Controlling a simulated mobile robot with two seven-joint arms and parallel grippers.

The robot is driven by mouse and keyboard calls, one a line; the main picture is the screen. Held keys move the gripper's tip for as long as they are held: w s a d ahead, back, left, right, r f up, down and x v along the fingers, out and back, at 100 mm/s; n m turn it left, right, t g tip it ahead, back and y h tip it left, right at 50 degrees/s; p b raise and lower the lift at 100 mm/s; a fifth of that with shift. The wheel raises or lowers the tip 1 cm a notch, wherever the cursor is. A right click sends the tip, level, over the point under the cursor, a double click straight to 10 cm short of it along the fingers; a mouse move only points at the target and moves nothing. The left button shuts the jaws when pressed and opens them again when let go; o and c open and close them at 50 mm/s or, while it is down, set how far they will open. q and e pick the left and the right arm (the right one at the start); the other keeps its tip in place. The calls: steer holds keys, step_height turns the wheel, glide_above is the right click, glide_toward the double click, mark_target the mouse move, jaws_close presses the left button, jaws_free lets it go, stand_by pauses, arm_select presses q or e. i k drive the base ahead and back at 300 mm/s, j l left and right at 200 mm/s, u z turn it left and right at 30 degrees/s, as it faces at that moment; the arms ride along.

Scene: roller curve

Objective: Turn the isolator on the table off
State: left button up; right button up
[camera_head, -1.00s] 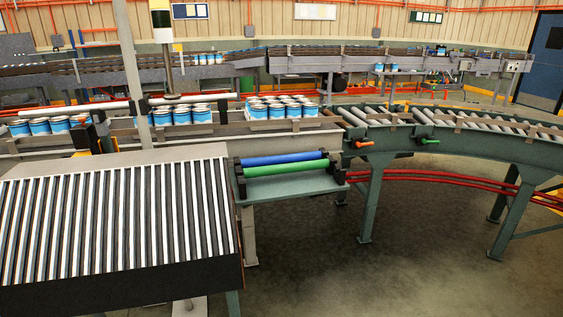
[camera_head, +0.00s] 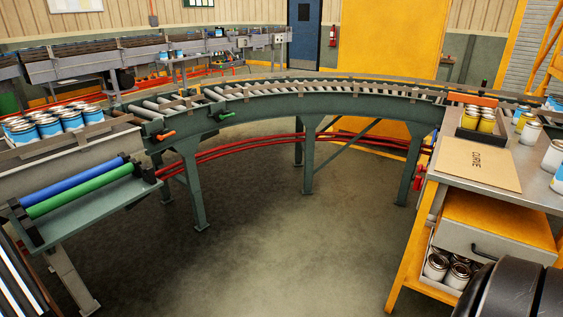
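A workbench table (camera_head: 544,192) with a grey top and a yellow-orange frame stands at the right. I cannot make out an isolator on its visible top. A small red part (camera_head: 418,183) shows at the table's left side, too small to identify. Neither of my grippers is in view. A dark rounded part at the bottom right corner hides part of the table's lower front; it looks like my own arm.
A curved roller conveyor (camera_head: 290,91) runs behind. The floor (camera_head: 270,240) in the middle is clear.

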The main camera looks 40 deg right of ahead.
mark_target(419, 181)
steer(key=i+l, duration=0.2)
steer(key=i, duration=0.15)
steer(key=i+l, duration=0.2)
steer(key=i, duration=0.2)
steer(key=i+l, duration=0.15)
steer(key=i, duration=0.2)
steer(key=i+z, duration=0.1)
steer(key=z, duration=0.4)
steer(key=i+z, duration=0.1)
steer(key=z, duration=0.85)
steer(key=i+z, duration=0.1)
steer(key=z, duration=1.6)
